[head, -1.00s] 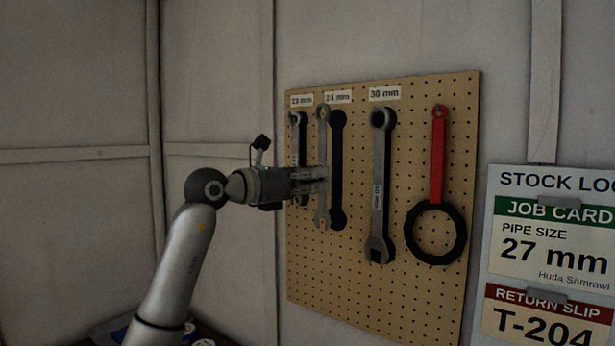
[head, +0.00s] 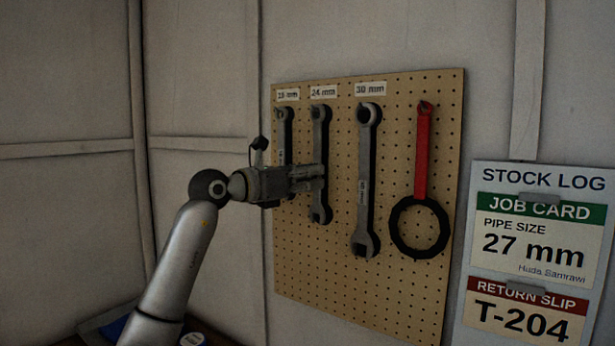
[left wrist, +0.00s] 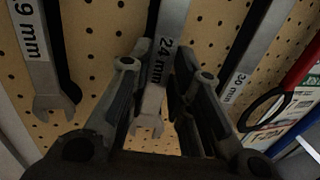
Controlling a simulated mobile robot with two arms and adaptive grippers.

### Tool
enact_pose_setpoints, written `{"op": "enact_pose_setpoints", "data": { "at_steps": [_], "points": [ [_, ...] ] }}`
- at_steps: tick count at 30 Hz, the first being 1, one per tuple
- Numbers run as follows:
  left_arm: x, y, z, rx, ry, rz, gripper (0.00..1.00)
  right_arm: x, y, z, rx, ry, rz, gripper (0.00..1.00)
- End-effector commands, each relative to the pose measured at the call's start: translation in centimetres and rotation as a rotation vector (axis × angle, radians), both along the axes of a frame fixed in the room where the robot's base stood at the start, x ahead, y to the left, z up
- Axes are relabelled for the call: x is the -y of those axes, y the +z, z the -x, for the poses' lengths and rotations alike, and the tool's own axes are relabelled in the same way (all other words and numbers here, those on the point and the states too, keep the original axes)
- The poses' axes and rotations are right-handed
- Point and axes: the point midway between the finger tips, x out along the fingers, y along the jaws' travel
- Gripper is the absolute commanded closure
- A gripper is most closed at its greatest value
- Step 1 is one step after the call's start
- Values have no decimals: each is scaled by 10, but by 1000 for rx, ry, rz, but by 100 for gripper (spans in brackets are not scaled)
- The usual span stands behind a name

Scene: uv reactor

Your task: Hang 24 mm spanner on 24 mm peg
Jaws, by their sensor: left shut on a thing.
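The 24 mm spanner (head: 320,132) is grey and hangs upright in front of the pegboard (head: 300,270), below the 24 mm label (head: 323,92). My left gripper (head: 317,178) is shut on its shank, and its fingers cover the middle. The left wrist view shows the spanner (left wrist: 153,98) between the two fingers (left wrist: 163,62), with its "24 mm" marking readable and its open jaw end downward. The spanner now covers most of its dark silhouette. The 24 mm peg cannot be made out, so I cannot tell whether the ring is around it. My right gripper is not in view.
The 19 mm spanner (head: 285,128) hangs close on the left, partly behind my gripper. The 30 mm spanner (head: 364,200) hangs on the right, then a red-handled black ring tool (head: 423,160). A stock log board (head: 540,182) is farther right. The lower pegboard is clear.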

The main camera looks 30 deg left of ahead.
Motion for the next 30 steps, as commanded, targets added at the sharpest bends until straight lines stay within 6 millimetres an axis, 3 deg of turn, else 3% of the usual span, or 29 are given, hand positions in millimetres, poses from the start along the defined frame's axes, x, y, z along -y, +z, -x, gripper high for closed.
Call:
{"op": "enact_pose_setpoints", "data": {
  "at_steps": [11, 12, 18, 30],
  "points": [
    [0, 1, 1, 3, 0, 1, 100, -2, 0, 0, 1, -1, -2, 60],
    [0, 1, 1, 3, 0, 1, 78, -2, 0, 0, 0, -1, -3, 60],
    [0, 1, 0, 2, 0, 1, 55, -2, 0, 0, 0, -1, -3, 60],
    [-3, -1, 6, -1, 1, -1, 55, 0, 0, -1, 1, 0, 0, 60]
  ]
}}
